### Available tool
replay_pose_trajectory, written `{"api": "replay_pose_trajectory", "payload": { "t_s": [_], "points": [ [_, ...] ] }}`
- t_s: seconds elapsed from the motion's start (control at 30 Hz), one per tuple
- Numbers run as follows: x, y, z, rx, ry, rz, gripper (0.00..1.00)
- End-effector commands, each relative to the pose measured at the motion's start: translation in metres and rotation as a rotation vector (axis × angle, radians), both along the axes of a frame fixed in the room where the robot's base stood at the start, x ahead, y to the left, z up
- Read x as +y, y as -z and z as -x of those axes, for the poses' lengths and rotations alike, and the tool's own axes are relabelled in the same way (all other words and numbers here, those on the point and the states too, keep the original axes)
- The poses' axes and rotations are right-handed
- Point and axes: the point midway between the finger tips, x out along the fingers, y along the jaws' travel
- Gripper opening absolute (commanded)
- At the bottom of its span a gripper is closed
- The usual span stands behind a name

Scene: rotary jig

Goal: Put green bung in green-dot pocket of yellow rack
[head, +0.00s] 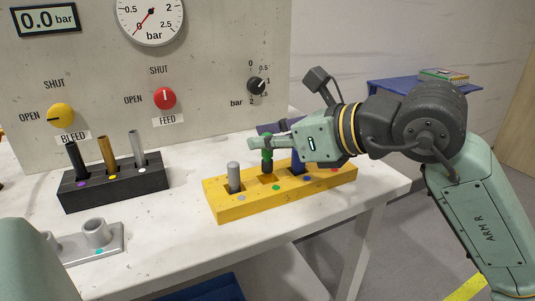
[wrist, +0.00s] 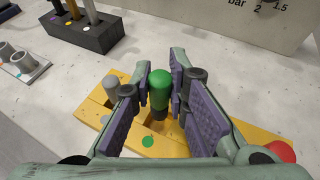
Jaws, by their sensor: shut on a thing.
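The green bung (head: 267,158) stands upright between the fingers of my gripper (head: 258,143), which is shut on it. In the wrist view the bung (wrist: 159,88) shows a rounded green top and a dark lower end. The yellow rack (head: 222,208) lies on the white bench. Its green dot (head: 276,187) marks the second pocket from the left. The bung's lower end is over or at the mouth of this pocket; I cannot tell whether it has entered. The green dot (wrist: 147,142) also shows in the wrist view.
A grey bung (head: 234,176) stands in the rack's left pocket. A dark blue bung (head: 298,161) is right of the green one, partly behind my gripper. The gauge panel rises behind.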

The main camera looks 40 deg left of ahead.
Motion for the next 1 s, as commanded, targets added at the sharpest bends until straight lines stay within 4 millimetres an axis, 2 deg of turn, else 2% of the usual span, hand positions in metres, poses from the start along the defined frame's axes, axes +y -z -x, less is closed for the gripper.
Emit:
{"api": "replay_pose_trajectory", "payload": {
  "t_s": [0.23,0.7,0.73,1.0],
  "points": [
    [0.000,0.031,0.000,0.004,-0.001,-0.002,0.00],
    [0.000,0.039,0.000,0.000,0.000,0.000,0.00],
    [0.000,0.038,0.000,0.000,0.000,0.000,0.17],
    [0.000,0.037,0.000,0.001,-0.001,0.000,0.35]
  ]
}}
